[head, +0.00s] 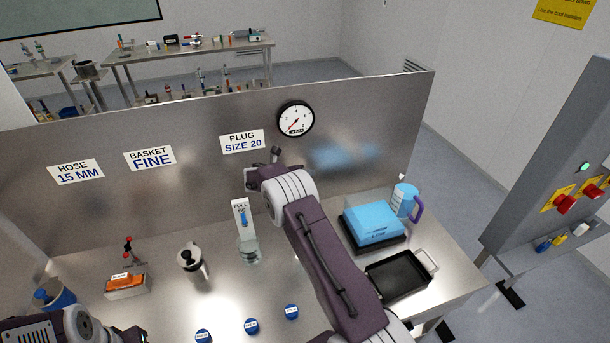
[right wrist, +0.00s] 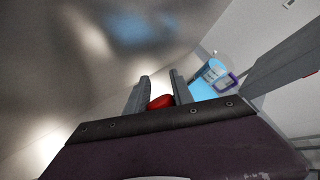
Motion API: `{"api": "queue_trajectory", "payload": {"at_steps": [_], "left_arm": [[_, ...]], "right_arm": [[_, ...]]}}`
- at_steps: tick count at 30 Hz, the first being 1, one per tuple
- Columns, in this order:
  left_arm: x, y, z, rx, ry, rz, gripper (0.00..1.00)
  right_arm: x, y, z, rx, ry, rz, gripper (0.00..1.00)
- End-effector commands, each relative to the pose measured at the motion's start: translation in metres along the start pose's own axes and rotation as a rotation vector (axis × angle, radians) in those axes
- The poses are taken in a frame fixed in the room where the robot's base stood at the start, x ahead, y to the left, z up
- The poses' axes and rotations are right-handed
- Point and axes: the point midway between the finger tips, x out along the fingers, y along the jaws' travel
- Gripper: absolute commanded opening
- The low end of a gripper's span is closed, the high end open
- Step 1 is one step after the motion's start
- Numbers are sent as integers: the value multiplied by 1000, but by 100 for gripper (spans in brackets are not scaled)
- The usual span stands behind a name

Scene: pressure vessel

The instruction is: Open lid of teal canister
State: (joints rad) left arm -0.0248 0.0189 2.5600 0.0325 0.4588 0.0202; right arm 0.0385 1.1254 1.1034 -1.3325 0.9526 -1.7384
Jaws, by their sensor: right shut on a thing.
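I cannot make out a teal canister for certain; my right arm hides part of the bench. A light-blue box-shaped thing (head: 372,222) on a black base sits right of that arm. Behind it stands a blue jug (head: 404,199) with a purple handle, also in the right wrist view (right wrist: 209,73). My right gripper (right wrist: 159,78) is shut on a small red thing (right wrist: 160,102), mostly hidden between its fingers. In the head view that gripper is near the steel back panel, largely hidden by its wrist. My left arm shows at lower left; its fingertips cannot be made out.
A black tray (head: 398,275) lies at the bench's right. A clear glass vessel (head: 249,250), a metal pot (head: 191,260), an orange-topped block (head: 127,284) and blue discs (head: 252,326) stand left of my right arm. The steel panel (head: 200,185) with a gauge (head: 295,118) closes the back.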

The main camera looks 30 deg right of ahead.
Motion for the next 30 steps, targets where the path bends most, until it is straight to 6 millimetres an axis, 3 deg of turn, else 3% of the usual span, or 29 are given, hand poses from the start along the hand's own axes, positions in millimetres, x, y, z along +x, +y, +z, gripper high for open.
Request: {"api": "queue_trajectory", "payload": {"at_steps": [1, 22, 23, 24, 30], "left_arm": [[1, 0, 0, 0, 0, 0, 36], [2, 0, 0, 0, 0, 0, 36], [2, 0, 0, 0, 0, 0, 36], [2, 0, 0, 0, 0, 0, 36], [1, 0, 0, 0, 0, 0, 36]], "right_arm": [[2, 7, -10, -8, 16, 10, 0], [2, 7, -11, -8, 15, 11, 0], [2, 7, -11, -9, 15, 11, 37], [2, 7, -10, -9, 14, 11, 48], [1, 5, -7, -5, 10, 7, 50]]}}
